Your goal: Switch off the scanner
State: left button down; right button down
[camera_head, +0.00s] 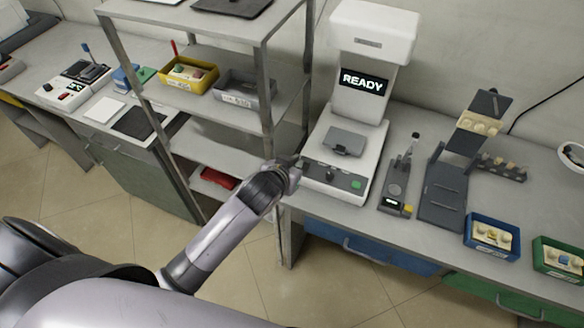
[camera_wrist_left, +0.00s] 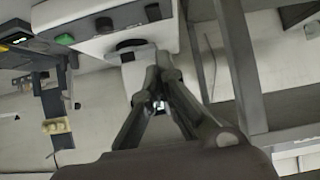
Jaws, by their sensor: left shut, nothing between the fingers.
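The scanner, a tall white device (camera_head: 362,108), stands on the counter right of the rack. Its lit screen (camera_head: 377,83) reads READY. Its grey front panel carries a dark knob (camera_head: 331,175) and a green button (camera_head: 356,184). The left wrist view shows this panel from close by, with the green button (camera_wrist_left: 65,39), a dark knob (camera_wrist_left: 104,25) and another dark control (camera_wrist_left: 152,12). My left gripper (camera_head: 295,168) is at the panel's left end, shut and empty; its fingers (camera_wrist_left: 161,62) meet below the panel in the wrist view. Contact cannot be told. My right gripper is not in view.
A small dark device (camera_head: 396,185) and a dark stand (camera_head: 443,190) are to the scanner's right. Blue (camera_head: 491,252) and green (camera_head: 541,262) bins sit farther right.

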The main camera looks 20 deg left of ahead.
pick_arm(q)
jog(key=v, duration=0.3)
jog(key=shift+s+r, duration=0.1)
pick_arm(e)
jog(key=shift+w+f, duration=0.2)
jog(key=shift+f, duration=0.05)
